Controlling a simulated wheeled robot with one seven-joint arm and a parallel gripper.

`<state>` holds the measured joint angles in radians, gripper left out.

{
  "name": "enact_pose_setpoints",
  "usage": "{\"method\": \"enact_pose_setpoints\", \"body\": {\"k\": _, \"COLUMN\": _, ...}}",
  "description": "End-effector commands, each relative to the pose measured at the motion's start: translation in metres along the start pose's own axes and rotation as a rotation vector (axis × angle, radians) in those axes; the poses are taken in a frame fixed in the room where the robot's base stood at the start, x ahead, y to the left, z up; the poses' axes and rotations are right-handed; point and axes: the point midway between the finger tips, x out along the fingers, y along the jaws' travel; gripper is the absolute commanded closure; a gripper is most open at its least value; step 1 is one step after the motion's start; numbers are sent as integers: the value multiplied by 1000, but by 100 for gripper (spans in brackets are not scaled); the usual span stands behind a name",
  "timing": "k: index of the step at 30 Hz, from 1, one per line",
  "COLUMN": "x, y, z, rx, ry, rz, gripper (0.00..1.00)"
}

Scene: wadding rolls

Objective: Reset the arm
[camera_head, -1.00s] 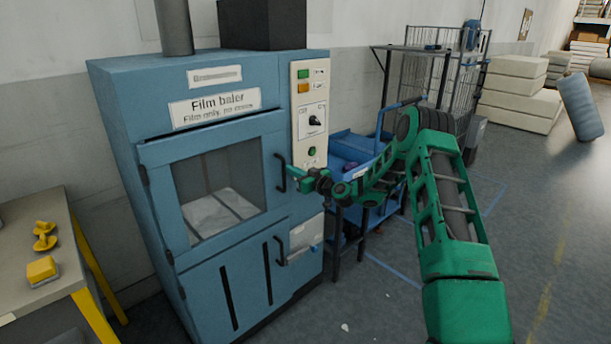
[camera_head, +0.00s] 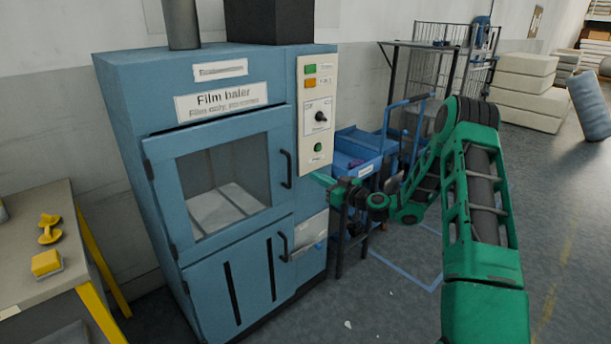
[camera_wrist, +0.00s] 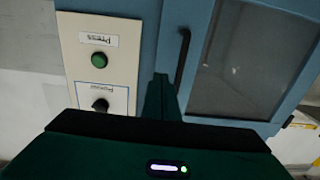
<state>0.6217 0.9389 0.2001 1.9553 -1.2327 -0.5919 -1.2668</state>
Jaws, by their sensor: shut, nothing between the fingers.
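My green arm reaches in from the right in the head view. My gripper (camera_head: 318,177) points left toward the baler's control panel (camera_head: 317,110) and door handle (camera_head: 286,168); it looks apart from them. Its fingers are shut with nothing between them. In the wrist view my gripper (camera_wrist: 160,80) shows as dark shut fingers, with the door handle (camera_wrist: 182,60) just to their right and the green press button (camera_wrist: 99,60) to their left. The blue film baler (camera_head: 235,90) stands at centre left with its window door closed.
A table (camera_head: 45,215) with yellow items stands at the left. A blue cart (camera_head: 365,150) and a wire cage (camera_head: 440,60) stand behind my arm. White stacked blocks (camera_head: 525,90) lie at the back right.

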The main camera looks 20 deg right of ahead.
Motion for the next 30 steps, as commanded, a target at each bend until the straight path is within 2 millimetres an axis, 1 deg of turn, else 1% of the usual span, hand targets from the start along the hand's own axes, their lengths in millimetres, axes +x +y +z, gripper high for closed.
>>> {"method": "enact_pose_setpoints", "body": {"k": 1, "x": -8, "y": 0, "z": 0, "rx": 2, "ry": -2, "rz": 1, "gripper": 100}}
{"method": "enact_pose_setpoints", "body": {"k": 6, "x": -22, "y": -1, "z": 0, "rx": 0, "ry": -1, "rz": 0, "gripper": 100}}
{"method": "enact_pose_setpoints", "body": {"k": 11, "x": -25, "y": -2, "z": 0, "rx": -1, "ry": 0, "rz": -2, "gripper": 100}}
{"method": "enact_pose_setpoints", "body": {"k": 14, "x": -24, "y": -8, "z": -2, "rx": -8, "ry": -16, "rz": -21, "gripper": 100}}
{"method": "enact_pose_setpoints", "body": {"k": 17, "x": -25, "y": -24, "z": -6, "rx": -21, "ry": -66, "rz": -66, "gripper": 100}}
{"method": "enact_pose_setpoints", "body": {"k": 19, "x": -29, "y": -39, "z": -8, "rx": -36, "ry": -126, "rz": -111, "gripper": 100}}
{"method": "enact_pose_setpoints", "body": {"k": 21, "x": -36, "y": -54, "z": -10, "rx": -46, "ry": -202, "rz": -154, "gripper": 100}}
{"method": "enact_pose_setpoints", "body": {"k": 23, "x": -44, "y": -66, "z": -9, "rx": -52, "ry": -274, "rz": -184, "gripper": 100}}
{"method": "enact_pose_setpoints", "body": {"k": 26, "x": -63, "y": -80, "z": -8, "rx": -57, "ry": -397, "rz": -216, "gripper": 100}}
{"method": "enact_pose_setpoints", "body": {"k": 29, "x": -86, "y": -90, "z": -8, "rx": -52, "ry": -522, "rz": -225, "gripper": 100}}
{"method": "enact_pose_setpoints", "body": {"k": 30, "x": -97, "y": -94, "z": -8, "rx": -48, "ry": -573, "rz": -223, "gripper": 100}}
